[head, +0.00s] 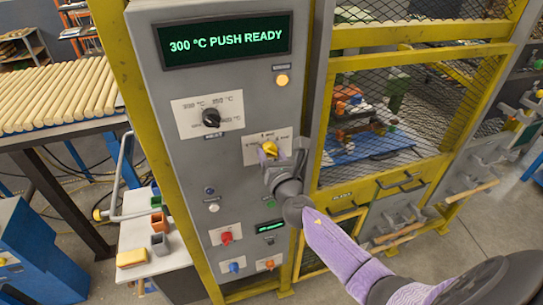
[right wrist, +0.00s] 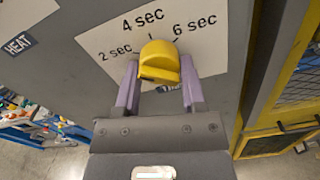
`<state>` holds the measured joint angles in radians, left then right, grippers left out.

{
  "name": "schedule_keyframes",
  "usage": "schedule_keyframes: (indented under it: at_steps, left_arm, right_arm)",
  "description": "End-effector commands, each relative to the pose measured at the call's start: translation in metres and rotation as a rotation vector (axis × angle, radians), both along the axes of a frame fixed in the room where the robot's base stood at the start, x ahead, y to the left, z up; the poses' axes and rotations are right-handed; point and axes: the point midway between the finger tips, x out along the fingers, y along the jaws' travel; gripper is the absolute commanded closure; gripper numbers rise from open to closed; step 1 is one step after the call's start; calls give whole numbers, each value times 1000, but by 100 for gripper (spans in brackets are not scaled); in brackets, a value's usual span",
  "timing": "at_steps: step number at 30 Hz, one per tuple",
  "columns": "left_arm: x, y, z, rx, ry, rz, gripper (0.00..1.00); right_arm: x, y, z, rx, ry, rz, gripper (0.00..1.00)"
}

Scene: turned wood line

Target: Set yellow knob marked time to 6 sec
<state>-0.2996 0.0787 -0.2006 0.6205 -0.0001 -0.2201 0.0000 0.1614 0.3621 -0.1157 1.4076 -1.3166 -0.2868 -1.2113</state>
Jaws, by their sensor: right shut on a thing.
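The yellow knob (head: 269,148) marked TIME sits on a white plate on the grey panel. In the right wrist view the knob (right wrist: 160,58) is close up, with 2 sec at its left, 4 sec above it and 6 sec at its upper right. Its top faces up near the 4 sec mark, but its exact setting is hard to tell. My right gripper (right wrist: 160,80) has one purple finger on each side of the knob and is shut on it. It also shows in the head view (head: 271,158), hiding part of the plate. My left gripper is not in view.
A black HEAT knob (head: 211,118) is left of the yellow knob. An orange lamp (head: 282,80) and a red knob (head: 226,238) are on the same panel. A yellow-framed mesh guard (head: 400,58) stands to the right.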

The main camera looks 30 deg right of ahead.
Motion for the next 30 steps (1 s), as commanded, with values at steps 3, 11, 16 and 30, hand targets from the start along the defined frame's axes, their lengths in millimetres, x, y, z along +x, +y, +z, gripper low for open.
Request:
schedule_keyframes:
  at_steps: [3, 11, 16, 30]
  left_arm:
    - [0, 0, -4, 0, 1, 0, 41]
    - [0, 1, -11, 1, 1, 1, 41]
    - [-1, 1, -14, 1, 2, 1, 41]
    - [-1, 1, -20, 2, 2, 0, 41]
  right_arm:
    - [0, 0, -1, 95, -23, 0, 100]
    - [0, 1, -1, 336, -81, 1, 100]
    - [0, 2, -1, 495, -119, 0, 100]
    - [0, 2, 1, 930, -222, -1, 100]
